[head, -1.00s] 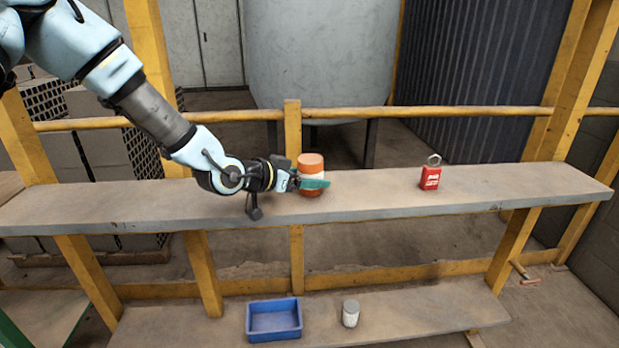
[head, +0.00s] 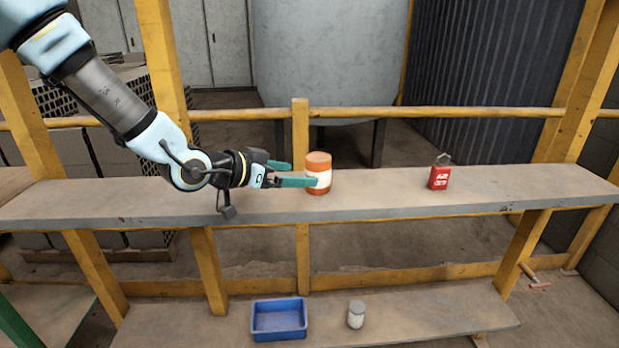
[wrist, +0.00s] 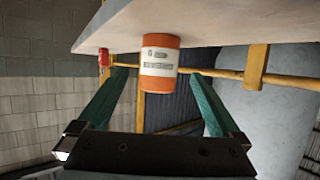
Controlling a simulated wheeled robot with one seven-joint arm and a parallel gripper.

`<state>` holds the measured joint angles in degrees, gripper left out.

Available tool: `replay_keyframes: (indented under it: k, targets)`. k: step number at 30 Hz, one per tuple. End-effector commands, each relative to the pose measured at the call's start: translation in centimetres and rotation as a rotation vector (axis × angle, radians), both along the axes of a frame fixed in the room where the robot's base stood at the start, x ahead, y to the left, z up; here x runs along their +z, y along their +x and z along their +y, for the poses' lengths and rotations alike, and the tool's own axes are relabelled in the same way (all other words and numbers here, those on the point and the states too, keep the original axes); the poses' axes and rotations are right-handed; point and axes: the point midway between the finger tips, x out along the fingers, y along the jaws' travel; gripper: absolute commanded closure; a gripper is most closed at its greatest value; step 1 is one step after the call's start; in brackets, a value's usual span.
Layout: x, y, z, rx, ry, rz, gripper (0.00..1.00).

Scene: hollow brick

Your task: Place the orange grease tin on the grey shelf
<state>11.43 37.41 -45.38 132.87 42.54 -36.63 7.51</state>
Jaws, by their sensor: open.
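The orange grease tin (head: 318,174), with a white label band, stands upright on the upper grey shelf (head: 400,198), left of the red padlock. My gripper (head: 298,174) is open with teal fingers, just left of the tin in the head view. The near fingertip overlaps the tin's left edge there; contact cannot be told. In the wrist view the tin (wrist: 160,63) shows ahead, between and beyond the open fingers (wrist: 158,85), its base on the shelf surface (wrist: 210,25).
A red padlock (head: 439,176) stands on the shelf to the right, with bare shelf between. A lower shelf holds a blue tray (head: 279,335) and a small grey-white can (head: 356,315). A yellow rail (head: 450,112) runs behind the upper shelf.

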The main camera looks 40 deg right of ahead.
Motion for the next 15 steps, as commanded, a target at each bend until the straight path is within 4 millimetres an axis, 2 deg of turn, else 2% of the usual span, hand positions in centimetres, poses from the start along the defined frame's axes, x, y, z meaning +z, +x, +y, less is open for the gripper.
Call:
replay_keyframes:
  k: [3,6,15]
  targets:
    - [0.8,0.2,2.0,0.003,0.001,-0.003,0.0]
    - [1.3,0.3,3.1,0.003,0.001,-0.001,0.0]
    - [1.7,0.2,4.2,-0.001,0.0,0.0,0.0]
